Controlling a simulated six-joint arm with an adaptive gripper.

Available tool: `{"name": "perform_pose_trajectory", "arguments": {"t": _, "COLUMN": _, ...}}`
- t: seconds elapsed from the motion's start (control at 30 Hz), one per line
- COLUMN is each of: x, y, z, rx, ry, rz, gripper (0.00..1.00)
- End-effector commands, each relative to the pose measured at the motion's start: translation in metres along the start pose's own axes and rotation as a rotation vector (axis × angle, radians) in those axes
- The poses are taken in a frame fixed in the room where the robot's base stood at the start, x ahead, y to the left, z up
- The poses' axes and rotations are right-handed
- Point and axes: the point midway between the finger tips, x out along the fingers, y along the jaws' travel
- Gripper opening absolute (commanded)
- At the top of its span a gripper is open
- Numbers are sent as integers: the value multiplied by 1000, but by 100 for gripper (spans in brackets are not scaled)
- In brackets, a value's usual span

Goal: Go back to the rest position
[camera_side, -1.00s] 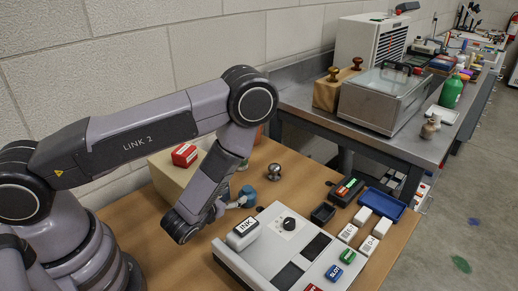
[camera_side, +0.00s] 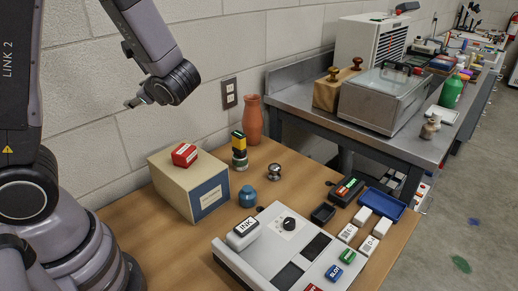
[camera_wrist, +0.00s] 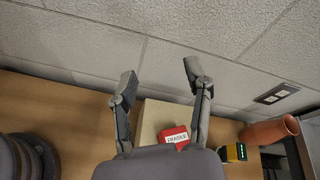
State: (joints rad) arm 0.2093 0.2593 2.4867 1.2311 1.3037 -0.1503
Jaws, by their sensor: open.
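My gripper (camera_side: 133,103) is raised high in front of the wall, at the upper left of the side view, well above the table. In the wrist view my gripper (camera_wrist: 158,80) shows two fingers spread apart with nothing between them but wall. It is open and empty. In the side view its fingers are small and seen edge-on. The wooden table (camera_side: 140,218) below carries a cardboard box (camera_side: 196,192) with a red block (camera_side: 185,154) on top. The red block also shows in the wrist view, labelled FRAGILE (camera_wrist: 174,137).
A terracotta vase (camera_side: 253,119), a yellow-black stack (camera_side: 239,149), a metal knob (camera_side: 274,172) and a blue jar (camera_side: 248,196) stand behind the grey console (camera_side: 240,262). A wall outlet (camera_side: 229,93) is right of my gripper. The air around the gripper is free.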

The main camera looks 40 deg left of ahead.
Motion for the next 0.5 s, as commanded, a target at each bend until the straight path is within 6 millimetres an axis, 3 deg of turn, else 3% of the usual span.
{"name": "perform_pose_trajectory", "arguments": {"t": 0.03, "x": -4, "y": 13, "z": 17, "rx": -118, "ry": 52, "rz": 100, "gripper": 50}}
{"name": "perform_pose_trajectory", "arguments": {"t": 0.1, "x": -12, "y": 33, "z": 31, "rx": -264, "ry": 135, "rz": 239, "gripper": 50}}
{"name": "perform_pose_trajectory", "arguments": {"t": 0.23, "x": -39, "y": 63, "z": 44, "rx": -537, "ry": 335, "rz": 471, "gripper": 50}}
{"name": "perform_pose_trajectory", "arguments": {"t": 0.37, "x": -76, "y": 78, "z": 51, "rx": -800, "ry": 576, "rz": 655, "gripper": 50}}
{"name": "perform_pose_trajectory", "arguments": {"t": 0.5, "x": -114, "y": 78, "z": 59, "rx": -1015, "ry": 816, "rz": 780, "gripper": 50}}
